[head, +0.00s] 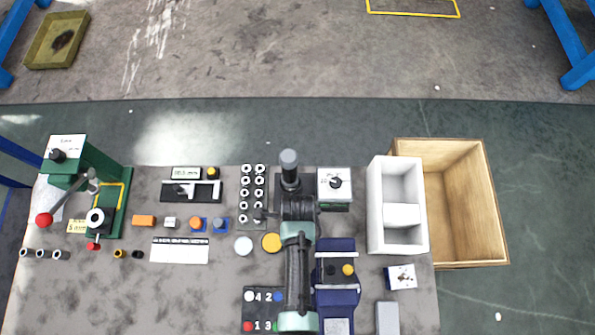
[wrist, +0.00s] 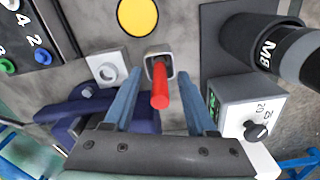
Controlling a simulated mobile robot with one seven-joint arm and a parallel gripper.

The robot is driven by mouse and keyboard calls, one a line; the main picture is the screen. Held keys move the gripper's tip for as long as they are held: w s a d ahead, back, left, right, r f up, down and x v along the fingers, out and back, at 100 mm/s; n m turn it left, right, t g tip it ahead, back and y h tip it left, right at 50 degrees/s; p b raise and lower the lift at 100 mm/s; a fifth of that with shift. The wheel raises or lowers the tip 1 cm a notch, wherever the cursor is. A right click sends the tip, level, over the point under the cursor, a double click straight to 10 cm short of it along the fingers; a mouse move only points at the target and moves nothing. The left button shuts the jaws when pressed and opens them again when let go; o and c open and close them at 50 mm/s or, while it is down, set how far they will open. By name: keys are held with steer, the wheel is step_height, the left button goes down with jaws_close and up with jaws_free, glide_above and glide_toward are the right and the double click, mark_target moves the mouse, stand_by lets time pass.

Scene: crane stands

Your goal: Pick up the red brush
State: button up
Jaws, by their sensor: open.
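The red brush (wrist: 160,88) shows in the wrist view as a red handle sticking up from a light square holder (wrist: 153,54), pointing toward my camera. My gripper (wrist: 159,75) is open, with one blue finger to the left of the handle and one to the right. A gap shows on both sides of the handle. In the head view my gripper (head: 298,208) is over the middle of the bench, and my arm hides the brush and its holder there.
A yellow disc (head: 271,242), a dark upright cylinder (head: 289,170), a dial box (head: 334,185) and a blue vise (head: 337,275) surround the spot. A white divided tray (head: 374,210) and a wooden crate (head: 495,200) stand to the right. Bare bench shows at lower left.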

jaws_close()
stand_by(0.3)
stand_by(0.4)
steer(key=shift+r, duration=4.95)
